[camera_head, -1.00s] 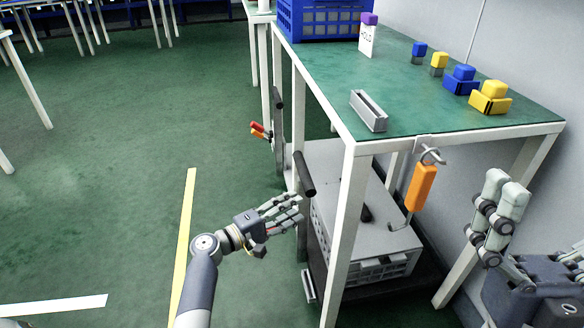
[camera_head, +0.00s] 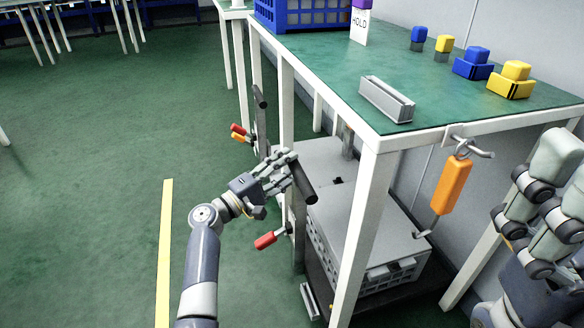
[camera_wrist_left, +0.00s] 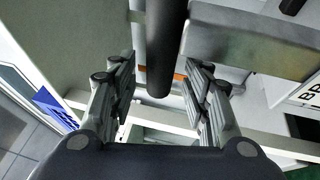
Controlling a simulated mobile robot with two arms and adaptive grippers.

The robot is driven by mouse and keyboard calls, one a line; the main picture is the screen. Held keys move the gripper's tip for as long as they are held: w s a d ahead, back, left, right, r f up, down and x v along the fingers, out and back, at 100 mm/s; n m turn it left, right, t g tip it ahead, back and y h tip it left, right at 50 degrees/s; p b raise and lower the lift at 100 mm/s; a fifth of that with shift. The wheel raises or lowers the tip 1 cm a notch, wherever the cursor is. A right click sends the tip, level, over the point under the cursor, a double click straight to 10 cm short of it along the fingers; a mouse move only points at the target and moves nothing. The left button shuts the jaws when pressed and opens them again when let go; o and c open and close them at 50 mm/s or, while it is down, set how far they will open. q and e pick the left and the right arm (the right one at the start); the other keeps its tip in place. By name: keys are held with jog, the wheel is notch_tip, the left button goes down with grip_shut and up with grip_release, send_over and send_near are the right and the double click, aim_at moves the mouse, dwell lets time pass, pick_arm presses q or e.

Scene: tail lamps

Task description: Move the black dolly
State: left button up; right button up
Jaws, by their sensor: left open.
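The black dolly (camera_head: 432,281) stands low under the green-topped table, bearing a large grey crate (camera_head: 360,225). A thick black handle bar (camera_head: 303,180) sticks up at the near left table leg and seems to belong to the dolly; its lower link is hidden. My left gripper (camera_head: 284,173) is open right beside the bar. In the left wrist view the bar (camera_wrist_left: 160,60) comes down between the spread fingers (camera_wrist_left: 158,95), which are not closed on it. My right gripper (camera_head: 553,195) is at the right edge, away from the dolly; its opening is unclear.
The table (camera_head: 330,60) holds a blue crate (camera_head: 310,15), a grey tray (camera_head: 387,98) and several blue and yellow lamps. An orange-handled hook (camera_head: 452,185) hangs at its corner. Red-tipped levers (camera_head: 265,240) jut near my left arm. Floor at left is clear.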

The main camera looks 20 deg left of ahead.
pick_arm(q)
jog(key=shift+x, duration=1.05)
grip_shut()
jog(key=shift+a+f, duration=0.1)
